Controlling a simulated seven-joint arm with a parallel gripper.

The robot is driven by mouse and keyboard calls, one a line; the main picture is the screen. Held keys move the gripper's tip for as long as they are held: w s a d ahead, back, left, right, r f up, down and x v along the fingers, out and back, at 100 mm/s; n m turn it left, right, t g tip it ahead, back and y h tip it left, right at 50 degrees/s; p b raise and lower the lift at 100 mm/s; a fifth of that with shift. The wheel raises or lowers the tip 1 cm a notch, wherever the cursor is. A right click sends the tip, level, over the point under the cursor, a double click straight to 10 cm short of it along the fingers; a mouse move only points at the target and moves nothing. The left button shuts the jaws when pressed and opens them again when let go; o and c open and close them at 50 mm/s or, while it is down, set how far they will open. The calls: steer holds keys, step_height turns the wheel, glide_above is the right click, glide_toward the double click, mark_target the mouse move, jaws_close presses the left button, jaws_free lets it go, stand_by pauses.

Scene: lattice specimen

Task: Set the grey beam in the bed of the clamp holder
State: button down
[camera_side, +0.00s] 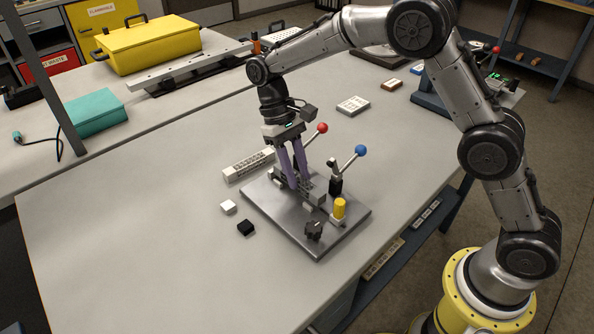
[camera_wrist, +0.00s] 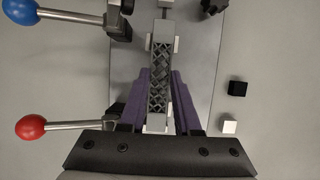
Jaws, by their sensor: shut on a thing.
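The grey lattice beam (camera_wrist: 160,75) runs lengthwise through the middle of the wrist view, between my gripper's purple fingers. My gripper (camera_side: 303,182) points down over the clamp holder (camera_side: 286,226) and is shut on the beam. The holder is a flat grey plate with two toggle clamps, one with a red knob (camera_side: 322,128) and one with a blue knob (camera_side: 361,150). Both levers stand raised in the side view. In the wrist view the beam lies in line with pale blocks. My fingers largely hide it in the side view, and I cannot tell whether it touches the bed.
A yellow cylinder (camera_side: 340,208) and a small dark fitting (camera_side: 314,230) stand on the plate's near end. A white block (camera_side: 228,207) and a black block (camera_side: 246,228) lie left of the plate. A pale slotted bar (camera_side: 249,165) lies behind it. The table's left front is clear.

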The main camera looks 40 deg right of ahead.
mark_target(297, 177)
steer(key=shift+f, duration=0.8)
stand_by(0.5)
steer(key=c, duration=0.5)
jaws_free()
steer(key=shift+s+f, duration=0.1)
steer(key=shift+c, duration=0.2)
steer(key=shift+o, duration=0.3)
steer(key=o, duration=0.4)
steer(key=shift+v, duration=2.75)
steer(key=shift+v, duration=3.75)
